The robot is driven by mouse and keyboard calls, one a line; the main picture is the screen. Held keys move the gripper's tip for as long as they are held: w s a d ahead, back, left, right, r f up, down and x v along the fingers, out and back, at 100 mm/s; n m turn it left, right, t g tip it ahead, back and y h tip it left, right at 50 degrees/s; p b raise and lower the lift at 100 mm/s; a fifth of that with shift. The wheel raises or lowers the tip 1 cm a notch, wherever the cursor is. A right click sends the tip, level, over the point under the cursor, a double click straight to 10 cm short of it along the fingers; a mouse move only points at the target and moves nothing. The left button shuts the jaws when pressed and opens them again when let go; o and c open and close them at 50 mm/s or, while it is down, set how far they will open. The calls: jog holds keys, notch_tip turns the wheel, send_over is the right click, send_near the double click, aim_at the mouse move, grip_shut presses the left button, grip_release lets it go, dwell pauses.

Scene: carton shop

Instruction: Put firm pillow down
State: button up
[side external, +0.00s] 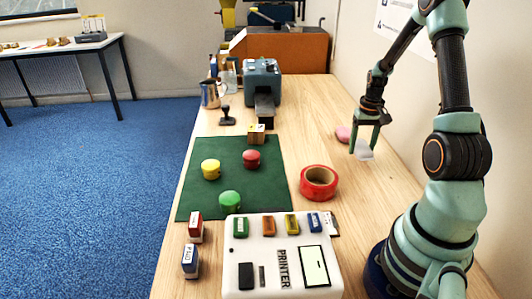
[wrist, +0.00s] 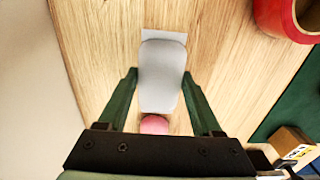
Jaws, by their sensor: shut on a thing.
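My gripper (side external: 367,148) is over the right part of the wooden table, pointing down. Its green fingers also show in the wrist view (wrist: 160,78), closed on the two sides of a pale grey-white rounded pillow (wrist: 161,85). A flat white patch (wrist: 165,35) shows past the pillow's far end. The pillow's height above the table is hard to tell. A pink rounded thing (side external: 343,133) lies on the table just left of my gripper; it shows partly behind the pillow in the wrist view (wrist: 154,124).
A red tape roll (side external: 319,183) lies left of my gripper. A green mat (side external: 195,200) holds yellow, red and green round pieces and a small wooden box (side external: 256,134). A white printer (side external: 283,270) and stamps stand in front. The wall is close on the right.

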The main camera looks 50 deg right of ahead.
jog(key=shift+f, duration=1.45)
jog(key=shift+f, duration=0.1)
jog(key=o, duration=1.3)
